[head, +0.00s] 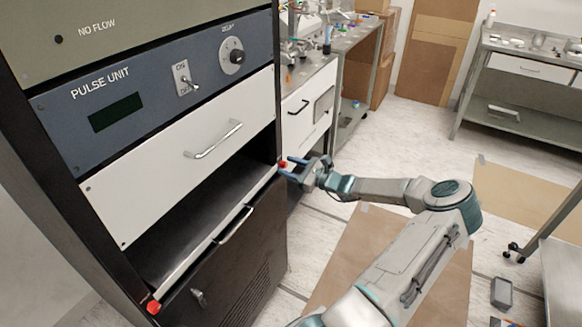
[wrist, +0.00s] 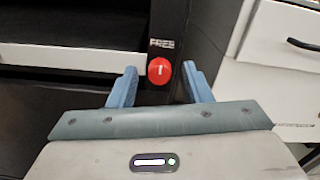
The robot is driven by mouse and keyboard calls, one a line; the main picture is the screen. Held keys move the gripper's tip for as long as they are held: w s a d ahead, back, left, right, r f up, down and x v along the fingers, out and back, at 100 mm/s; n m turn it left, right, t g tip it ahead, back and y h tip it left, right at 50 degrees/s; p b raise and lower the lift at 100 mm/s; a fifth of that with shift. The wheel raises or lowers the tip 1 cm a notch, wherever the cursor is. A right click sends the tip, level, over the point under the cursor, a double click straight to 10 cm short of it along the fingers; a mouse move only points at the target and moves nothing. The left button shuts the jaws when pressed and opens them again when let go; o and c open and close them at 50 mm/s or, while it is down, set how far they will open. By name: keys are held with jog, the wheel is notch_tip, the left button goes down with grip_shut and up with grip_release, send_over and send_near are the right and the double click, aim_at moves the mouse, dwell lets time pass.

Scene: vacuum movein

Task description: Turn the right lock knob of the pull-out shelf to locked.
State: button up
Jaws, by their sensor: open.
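The right lock knob (wrist: 160,71) is a red disc with a white mark pointing up, under the label FREE (wrist: 162,43) in the wrist view. In the head view the knob (head: 282,165) shows at the right end of the pull-out shelf (head: 205,240), partly hidden by my gripper. My gripper (head: 287,167) is open, and its blue fingers (wrist: 158,80) stand to the left and right of the knob. I cannot tell whether they touch it. The left lock knob (head: 153,307) is red, at the shelf's left end.
A white drawer with a handle (head: 213,140) is above the shelf opening, and a dark lower door (head: 225,275) is below. A white cabinet (wrist: 280,50) stands close on the right. Benches and cardboard boxes are farther back. Open floor lies right of the rack.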

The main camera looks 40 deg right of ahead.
jog(key=shift+c, duration=0.4)
grip_shut()
jog(key=shift+d, duration=0.15)
